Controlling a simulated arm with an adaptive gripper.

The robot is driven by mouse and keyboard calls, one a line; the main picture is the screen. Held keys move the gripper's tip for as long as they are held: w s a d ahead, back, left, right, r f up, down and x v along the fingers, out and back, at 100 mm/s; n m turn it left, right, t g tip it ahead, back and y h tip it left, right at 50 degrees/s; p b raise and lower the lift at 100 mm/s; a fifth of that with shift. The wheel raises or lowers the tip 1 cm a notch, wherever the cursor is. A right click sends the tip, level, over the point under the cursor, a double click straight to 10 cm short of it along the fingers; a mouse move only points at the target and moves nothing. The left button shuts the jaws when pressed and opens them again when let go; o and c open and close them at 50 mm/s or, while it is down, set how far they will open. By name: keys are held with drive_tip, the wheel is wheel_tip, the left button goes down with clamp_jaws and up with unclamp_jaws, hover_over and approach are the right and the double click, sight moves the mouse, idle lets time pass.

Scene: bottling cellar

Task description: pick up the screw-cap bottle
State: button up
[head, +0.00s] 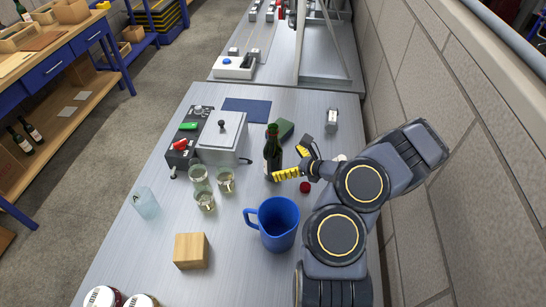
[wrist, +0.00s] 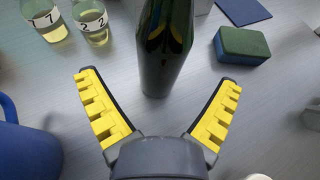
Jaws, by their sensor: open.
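A dark green bottle (head: 272,152) stands upright near the middle of the steel table. It also fills the top centre of the wrist view (wrist: 165,45), where its top is cut off and its cap cannot be seen. My gripper (head: 290,160) is at the bottle's right side, low over the table. In the wrist view my gripper (wrist: 160,105) has its two yellow-padded fingers spread wide, with nothing between them. The bottle's base is just ahead of the gap between the fingertips, apart from them.
A blue jug (head: 279,224) stands in front of the bottle. Several sample glasses (head: 226,181) are to its left. A grey lidded box (head: 221,139) and a green sponge (head: 286,130) are behind. A red ball (head: 305,187) lies near the gripper; a wooden block (head: 190,251) is front left.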

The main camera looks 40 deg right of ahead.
sight(281, 159)
drive_tip(key=x, duration=0.4)
drive_tip(key=shift+w, duration=0.3)
drive_tip(key=shift+c, duration=0.3)
drive_tip(key=c, duration=1.2)
drive_tip(key=shift+o, duration=0.2)
